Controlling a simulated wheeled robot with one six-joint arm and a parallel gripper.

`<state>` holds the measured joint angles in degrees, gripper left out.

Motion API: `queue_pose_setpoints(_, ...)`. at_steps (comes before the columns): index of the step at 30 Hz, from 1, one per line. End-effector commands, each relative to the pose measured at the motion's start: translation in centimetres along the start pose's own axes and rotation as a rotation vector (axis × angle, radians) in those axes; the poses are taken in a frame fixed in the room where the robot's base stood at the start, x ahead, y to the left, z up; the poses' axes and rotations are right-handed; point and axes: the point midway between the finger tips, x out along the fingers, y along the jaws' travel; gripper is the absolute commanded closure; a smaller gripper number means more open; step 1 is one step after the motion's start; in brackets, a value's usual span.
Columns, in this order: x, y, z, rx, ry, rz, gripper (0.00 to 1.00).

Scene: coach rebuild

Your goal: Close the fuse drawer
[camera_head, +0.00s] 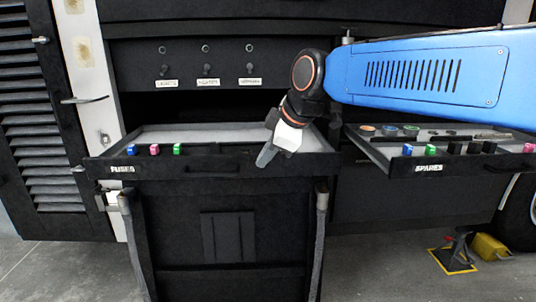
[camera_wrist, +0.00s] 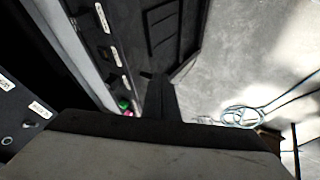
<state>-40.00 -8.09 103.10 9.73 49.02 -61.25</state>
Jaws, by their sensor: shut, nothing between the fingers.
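The fuse drawer (camera_head: 222,168) is a black drawer labelled FUSES, standing pulled out below the switch panel in the head view. Its pale inside shows, with a blue, a pink and a green fuse along its front left edge. My gripper (camera_head: 265,158) is shut and empty, its tip pointing down at the right part of the drawer's front edge. I cannot tell whether it touches the drawer. In the wrist view my gripper (camera_wrist: 158,96) shows as a dark finger shape beside a green and a pink piece.
A second drawer labelled SPARES (camera_head: 428,168) stands out at the right, under my blue arm. A panel with three labelled switches (camera_head: 207,70) is above the fuse drawer. A yellow chock (camera_head: 490,247) lies on the floor at right; a cable (camera_wrist: 240,115) lies there in the wrist view.

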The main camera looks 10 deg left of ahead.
Motion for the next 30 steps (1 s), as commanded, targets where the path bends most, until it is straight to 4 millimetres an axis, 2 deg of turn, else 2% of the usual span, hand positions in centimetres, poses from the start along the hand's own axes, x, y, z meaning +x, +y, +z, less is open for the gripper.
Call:
queue_pose_setpoints(3,2.4,-0.1,0.1,0.001,-0.002,-0.004,1.00)
queue_pose_setpoints(11,6.8,-0.1,0.1,0.002,-0.002,-0.002,1.00)
queue_pose_setpoints(12,7.2,0.4,0.1,0.003,-0.002,-0.001,1.00)
queue_pose_setpoints(19,8.2,2.9,0.1,0.002,-0.001,0.001,1.00)
queue_pose_setpoints(30,8.6,3.5,0.1,0.002,-0.001,0.000,1.00)
